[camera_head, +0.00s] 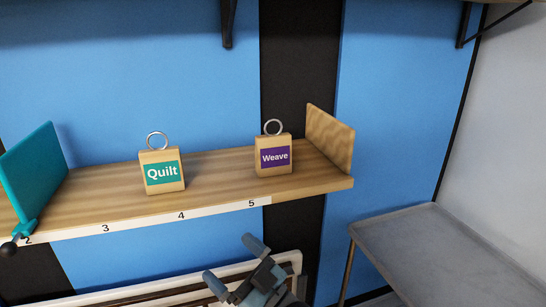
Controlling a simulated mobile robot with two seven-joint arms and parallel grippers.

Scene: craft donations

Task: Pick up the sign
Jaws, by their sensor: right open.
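Two small wooden block signs with metal rings on top stand upright on a wooden shelf (220,183). The Quilt sign (162,173) has a green label and stands above the number 4 side of the shelf edge. The Weave sign (274,156) has a purple label and stands farther right, above number 5. I cannot tell which one the task means. My right gripper (234,263) is open and empty, below the shelf's front edge and apart from both signs. My left gripper is not in view.
A teal divider (34,172) with a black knob is at the shelf's left, and a wooden end panel (330,138) closes its right. A grey metal tray table (440,262) stands lower right. Black brackets (228,22) hang above. The shelf between the signs is clear.

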